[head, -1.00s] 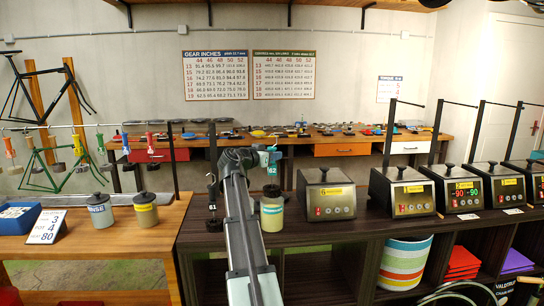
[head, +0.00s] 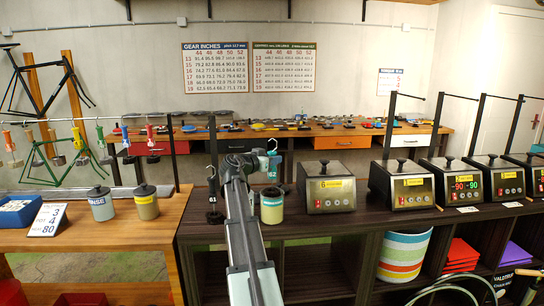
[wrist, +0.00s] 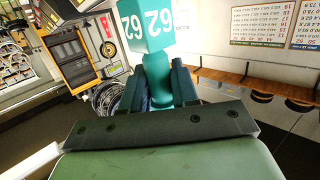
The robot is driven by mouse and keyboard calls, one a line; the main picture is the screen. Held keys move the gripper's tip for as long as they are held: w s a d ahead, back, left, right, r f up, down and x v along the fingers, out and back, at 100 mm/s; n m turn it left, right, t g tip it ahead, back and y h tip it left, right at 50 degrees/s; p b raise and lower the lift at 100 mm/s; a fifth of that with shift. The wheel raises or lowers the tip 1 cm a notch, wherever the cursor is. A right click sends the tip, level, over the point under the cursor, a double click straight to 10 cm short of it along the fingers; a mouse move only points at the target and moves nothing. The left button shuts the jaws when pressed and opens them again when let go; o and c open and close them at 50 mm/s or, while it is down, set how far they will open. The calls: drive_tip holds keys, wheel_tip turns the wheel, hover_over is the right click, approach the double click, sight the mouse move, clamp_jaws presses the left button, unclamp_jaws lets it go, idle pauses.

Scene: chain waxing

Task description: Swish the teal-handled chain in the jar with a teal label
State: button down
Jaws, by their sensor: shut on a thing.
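My gripper (head: 270,158) is shut on the teal handle (head: 272,172) above a small jar on the dark counter. In the wrist view, the handle (wrist: 159,62) is a teal stem with a block marked 62, between the jaws. Two lidded jars stand on the wooden bench at left: a grey one with a pale label (head: 101,205) and a yellow-labelled one (head: 146,203).
Several coloured handles hang on a rail (head: 60,121) at left. The counter front is clear.

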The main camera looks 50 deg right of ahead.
sight(272, 190)
drive_tip(key=shift+f, duration=4.25)
